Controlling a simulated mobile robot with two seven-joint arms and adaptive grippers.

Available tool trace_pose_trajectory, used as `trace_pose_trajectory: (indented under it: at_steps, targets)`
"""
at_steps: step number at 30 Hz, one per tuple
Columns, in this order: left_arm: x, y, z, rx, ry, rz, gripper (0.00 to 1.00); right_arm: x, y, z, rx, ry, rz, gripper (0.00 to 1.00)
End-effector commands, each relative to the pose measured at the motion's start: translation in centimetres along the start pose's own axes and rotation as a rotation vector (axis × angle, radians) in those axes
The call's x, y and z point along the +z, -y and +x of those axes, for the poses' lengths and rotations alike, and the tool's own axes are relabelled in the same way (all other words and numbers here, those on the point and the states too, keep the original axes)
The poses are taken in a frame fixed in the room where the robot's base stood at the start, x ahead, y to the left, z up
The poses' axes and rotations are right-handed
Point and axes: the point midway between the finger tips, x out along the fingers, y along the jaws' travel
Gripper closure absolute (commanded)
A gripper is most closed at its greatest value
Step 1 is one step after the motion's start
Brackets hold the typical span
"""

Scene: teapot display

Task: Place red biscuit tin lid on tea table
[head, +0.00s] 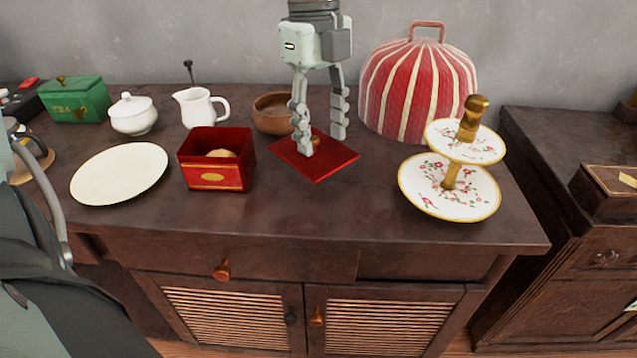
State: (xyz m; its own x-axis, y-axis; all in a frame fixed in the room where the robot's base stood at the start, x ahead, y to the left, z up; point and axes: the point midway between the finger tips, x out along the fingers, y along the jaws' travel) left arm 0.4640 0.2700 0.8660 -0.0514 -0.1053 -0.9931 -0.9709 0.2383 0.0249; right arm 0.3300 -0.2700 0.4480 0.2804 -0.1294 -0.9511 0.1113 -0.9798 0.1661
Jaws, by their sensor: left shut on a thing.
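The red biscuit tin lid (318,168) is a flat red square with a small brass knob, in the middle of the head view. It lies flat on or just above the dark tea table (385,220); I cannot tell which. My left gripper (320,142) points down from above, with its fingers around the knob, shut on the lid. The fingers partly hide the knob and the lid's back part. The open red biscuit tin (214,178) stands to the left of the lid, with a pale round thing inside. My right gripper is not in view.
A brown bowl (272,122) stands close behind the lid. A striped cosy (400,90) and a tiered stand (450,205) are to the right. A white plate (120,172), creamer (197,108), sugar bowl (133,117) and green tea box (75,103) are to the left. The table's front middle is clear.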

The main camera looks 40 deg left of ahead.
Motion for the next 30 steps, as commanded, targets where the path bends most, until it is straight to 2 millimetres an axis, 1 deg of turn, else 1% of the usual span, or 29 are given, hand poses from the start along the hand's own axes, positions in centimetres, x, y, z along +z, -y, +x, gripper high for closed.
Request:
trace_pose_trajectory:
  at_steps: [1, 3, 6, 11, 16, 18, 21, 27, 30]
  targets:
    - [0.1, -0.1, 1.1, 0.005, -0.005, 0.000, 0.99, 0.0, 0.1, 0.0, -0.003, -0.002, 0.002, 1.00]
    - [0.2, -0.1, 2.4, 0.005, -0.004, 0.001, 0.99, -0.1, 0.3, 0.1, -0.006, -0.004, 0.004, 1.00]
    - [0.4, 0.0, 3.7, 0.003, -0.002, 0.001, 0.99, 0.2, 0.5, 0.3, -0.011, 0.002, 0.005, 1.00]
    - [0.6, 0.0, 5.2, 0.003, -0.003, 0.002, 0.99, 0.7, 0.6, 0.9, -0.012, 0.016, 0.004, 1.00]
    - [0.8, 0.1, 7.5, 0.002, -0.003, 0.002, 0.99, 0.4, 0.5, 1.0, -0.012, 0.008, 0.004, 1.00]
    - [0.9, 0.1, 8.0, 0.001, -0.002, 0.003, 0.99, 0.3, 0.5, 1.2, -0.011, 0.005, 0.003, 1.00]
    - [0.9, 0.1, 8.0, -0.001, -0.001, 0.003, 0.99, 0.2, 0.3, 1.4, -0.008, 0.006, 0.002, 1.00]
    - [0.9, 0.1, 8.1, 0.000, -0.001, 0.002, 0.99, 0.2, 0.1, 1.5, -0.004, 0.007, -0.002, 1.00]
    - [0.9, 0.1, 8.2, 0.000, -0.001, 0.002, 0.99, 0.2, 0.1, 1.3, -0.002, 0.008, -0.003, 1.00]
